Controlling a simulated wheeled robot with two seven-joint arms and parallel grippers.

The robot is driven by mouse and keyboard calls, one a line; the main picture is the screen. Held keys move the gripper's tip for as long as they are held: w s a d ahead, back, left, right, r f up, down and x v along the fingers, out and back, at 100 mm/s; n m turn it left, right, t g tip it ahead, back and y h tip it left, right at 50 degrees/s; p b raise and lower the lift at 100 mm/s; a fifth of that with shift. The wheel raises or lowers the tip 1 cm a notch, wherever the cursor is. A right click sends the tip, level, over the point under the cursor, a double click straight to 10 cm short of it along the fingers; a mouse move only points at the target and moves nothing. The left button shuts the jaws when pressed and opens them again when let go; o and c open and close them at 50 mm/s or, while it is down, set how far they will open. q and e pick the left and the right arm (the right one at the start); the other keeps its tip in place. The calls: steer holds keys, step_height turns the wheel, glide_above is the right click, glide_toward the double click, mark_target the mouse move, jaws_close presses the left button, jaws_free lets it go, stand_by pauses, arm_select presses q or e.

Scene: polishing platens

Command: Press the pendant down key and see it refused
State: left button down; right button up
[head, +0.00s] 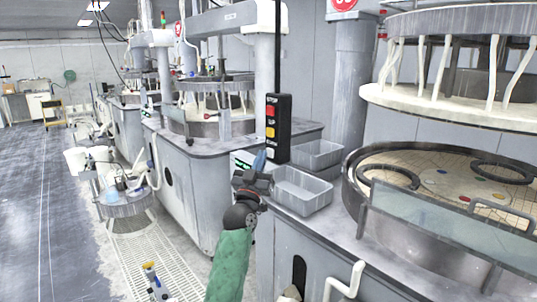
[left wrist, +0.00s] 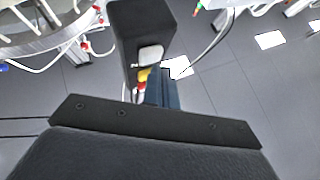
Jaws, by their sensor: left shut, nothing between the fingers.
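The pendant (head: 277,128) is a black upright box hanging on a dark pole or cable above the bench corner. Its front carries red, yellow and white keys; I cannot read their labels. In the left wrist view the pendant (left wrist: 140,35) shows from its end, with a pale key (left wrist: 150,54) near my fingers. My left gripper (head: 260,162) is shut and empty, its bluish fingertips close to the pendant's lower end. The fingers (left wrist: 162,92) also show in the left wrist view, partly covering the keys. I cannot tell whether they touch a key. My right gripper is not in view.
A small display with green text (head: 243,160) stands just left of the pendant. Two grey trays, one in front (head: 303,190) and one behind (head: 318,154), sit on the bench. A large round platen (head: 440,180) with a clear guard (head: 440,235) is at right.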

arm_select(q)
steer(key=shift+w+d, duration=0.15)
steer(key=shift+d, duration=0.05)
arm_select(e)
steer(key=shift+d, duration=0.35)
arm_select(q)
steer(key=shift+d, duration=0.1)
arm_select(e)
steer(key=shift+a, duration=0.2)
arm_select(q)
steer(key=shift+w, duration=0.1)
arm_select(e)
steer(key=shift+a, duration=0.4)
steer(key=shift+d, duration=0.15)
arm_select(q)
steer(key=shift+s+a, duration=0.5)
steer(key=shift+a, duration=0.15)
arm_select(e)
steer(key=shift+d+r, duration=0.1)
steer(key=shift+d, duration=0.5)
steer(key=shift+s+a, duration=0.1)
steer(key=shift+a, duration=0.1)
